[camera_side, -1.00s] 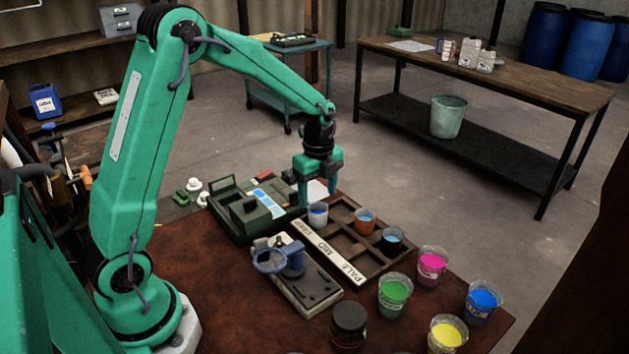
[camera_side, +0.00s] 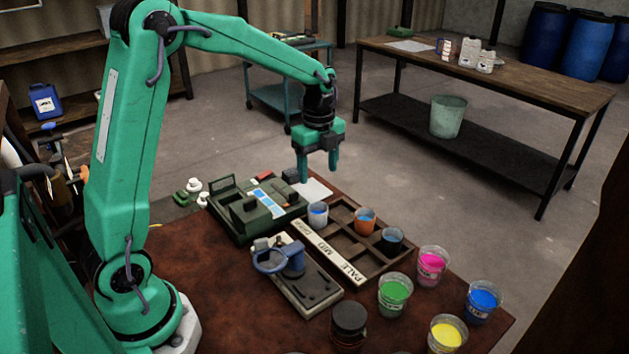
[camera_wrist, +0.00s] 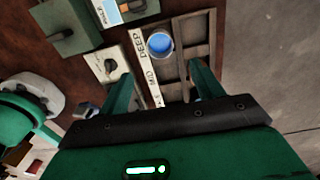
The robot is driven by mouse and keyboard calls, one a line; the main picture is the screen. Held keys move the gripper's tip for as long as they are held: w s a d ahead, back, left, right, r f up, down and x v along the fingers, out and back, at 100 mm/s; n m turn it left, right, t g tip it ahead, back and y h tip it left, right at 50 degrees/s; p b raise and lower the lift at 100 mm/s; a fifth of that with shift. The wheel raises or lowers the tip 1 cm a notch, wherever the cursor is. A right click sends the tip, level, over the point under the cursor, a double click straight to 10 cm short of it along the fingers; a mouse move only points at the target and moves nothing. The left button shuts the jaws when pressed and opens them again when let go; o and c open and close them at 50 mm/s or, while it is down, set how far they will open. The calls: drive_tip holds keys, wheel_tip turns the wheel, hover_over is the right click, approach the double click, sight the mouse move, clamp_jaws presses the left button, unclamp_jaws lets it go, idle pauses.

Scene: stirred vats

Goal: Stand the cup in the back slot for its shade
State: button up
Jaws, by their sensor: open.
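A pale cup with blue liquid (camera_side: 318,214) stands upright in the compartment tray (camera_side: 349,253), at its far left end. In the wrist view this cup (camera_wrist: 160,44) sits in the compartment right beside the word DEEP on the label strip (camera_wrist: 145,65).
A green device (camera_side: 258,210) lies left of the tray and a grey stand with a blue ring (camera_side: 300,275) in front. Tubs of pink (camera_side: 432,265), green (camera_side: 395,293), blue (camera_side: 482,303) and yellow (camera_side: 446,335) stand right. A dark jar (camera_side: 348,325) is near the front.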

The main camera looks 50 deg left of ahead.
drive_tip(key=s+d+r+n+t, duration=0.2)
drive_tip(key=s+d+r+n, duration=0.1)
drive_tip(key=s+n, duration=0.6)
drive_tip(key=s+d+r+n+t, duration=0.3)
drive_tip(key=s+r+n, duration=0.3)
drive_tip(key=s+n, duration=0.3)
drive_tip(key=shift+s+d+t, duration=0.3)
drive_tip(key=shift+s+d, duration=0.1)
drive_tip(key=shift+s, duration=1.4)
drive_tip(key=shift+r, duration=0.1)
drive_tip(key=shift+c, duration=0.3)
